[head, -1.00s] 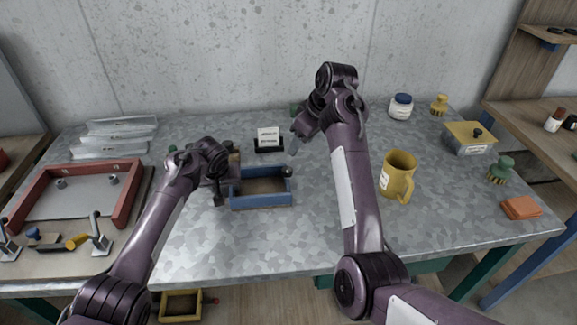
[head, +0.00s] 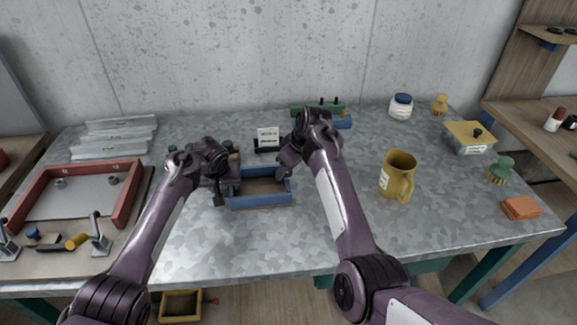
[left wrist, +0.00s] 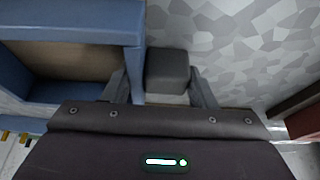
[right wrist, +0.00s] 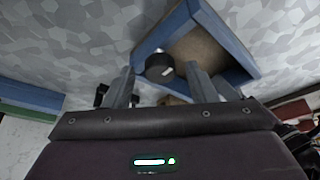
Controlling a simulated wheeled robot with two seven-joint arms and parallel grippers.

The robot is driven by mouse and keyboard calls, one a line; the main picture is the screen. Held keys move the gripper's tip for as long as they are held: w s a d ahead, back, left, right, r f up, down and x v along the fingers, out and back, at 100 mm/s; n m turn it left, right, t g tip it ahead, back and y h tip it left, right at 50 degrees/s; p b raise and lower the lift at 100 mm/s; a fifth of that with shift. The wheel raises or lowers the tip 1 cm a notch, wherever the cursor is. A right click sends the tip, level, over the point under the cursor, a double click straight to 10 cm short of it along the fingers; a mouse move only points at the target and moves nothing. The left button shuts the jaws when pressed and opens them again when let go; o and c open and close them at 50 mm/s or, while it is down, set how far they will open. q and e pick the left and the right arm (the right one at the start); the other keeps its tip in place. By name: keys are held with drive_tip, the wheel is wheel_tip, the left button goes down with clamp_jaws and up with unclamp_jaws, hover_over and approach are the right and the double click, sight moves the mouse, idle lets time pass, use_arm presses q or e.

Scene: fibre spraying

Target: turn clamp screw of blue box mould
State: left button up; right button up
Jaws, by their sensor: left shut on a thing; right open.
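The blue box mould (head: 262,202) sits on the grey table, a rectangular frame with a brown inside; it also shows in the left wrist view (left wrist: 75,22) and the right wrist view (right wrist: 215,22). My left gripper (head: 217,192) is at its left end, shut on a dark grey block (left wrist: 167,70) beside the blue wall. The black round clamp screw knob (right wrist: 160,68), with a pale mark, stands at the mould's other end. My right gripper (head: 284,171) is open, with the knob ahead between its fingertips. Whether they touch it is unclear.
A small sign (head: 268,138) stands behind the mould. Green and blue items (head: 320,108) lie at the back. A yellow mug (head: 398,175) stands to the right. A red frame (head: 126,192) lies on the left.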

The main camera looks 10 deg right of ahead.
drive_tip(key=shift+c, duration=0.3)
drive_tip(key=c, duration=0.9)
drive_tip(key=shift+m, duration=0.4)
drive_tip(key=m+t+h, duration=0.1)
drive_tip(key=m, duration=0.3)
drive_tip(key=shift+h, duration=0.4)
drive_tip(key=m, duration=0.2)
drive_tip(key=m+h, duration=0.1)
drive_tip(key=m, duration=0.1)
drive_tip(key=m+h, duration=0.1)
drive_tip(key=m, duration=0.1)
drive_tip(key=shift+a+m, duration=0.25)
drive_tip(key=shift+m, duration=0.15)
drive_tip(key=m+h, duration=0.1)
drive_tip(key=m, duration=0.1)
drive_tip(key=m+h, duration=0.1)
drive_tip(key=m, duration=0.2)
drive_tip(key=shift+a+g, duration=0.2)
drive_tip(key=shift+g, duration=0.2)
drive_tip(key=m+g+h, duration=0.1)
drive_tip(key=m, duration=0.4)
drive_tip(key=shift+w, duration=0.15)
drive_tip(key=shift+g, duration=0.3)
